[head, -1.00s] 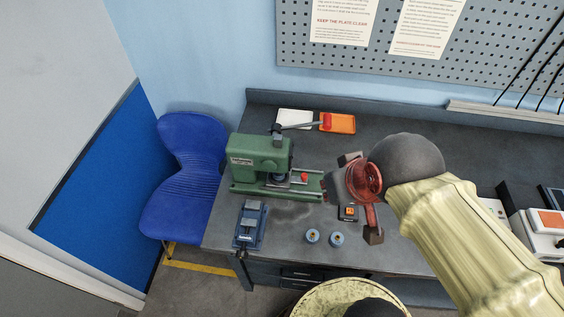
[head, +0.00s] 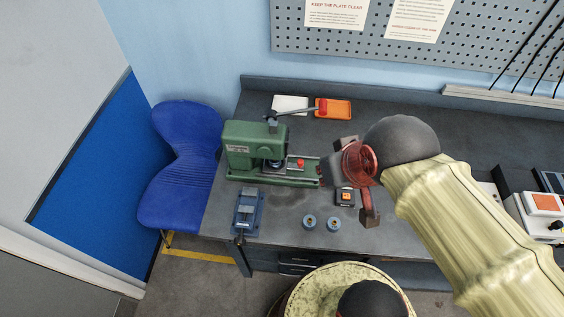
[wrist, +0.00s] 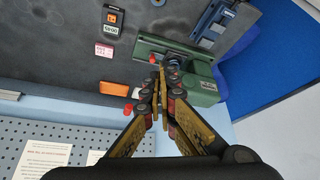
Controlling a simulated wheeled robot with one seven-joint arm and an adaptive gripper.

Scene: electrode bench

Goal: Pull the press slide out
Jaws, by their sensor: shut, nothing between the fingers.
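The green press (head: 255,150) stands on the bench at the left, with its low green base and slide (head: 285,180) reaching right. A small red knob (head: 300,163) is on the slide. My gripper (head: 323,172) is by the right end of the base, largely hidden behind my arm in the head view. In the wrist view the gripper fingers (wrist: 158,72) are closed together with nothing between them. Their tips overlap the near end of the press (wrist: 195,82) in that picture, with a red knob (wrist: 152,60) beside them. Whether they touch the slide cannot be told.
A blue vise (head: 247,212), two small round pieces (head: 309,222) and a small orange-display device (head: 345,198) lie in front. A blue chair (head: 185,160) stands left of the bench.

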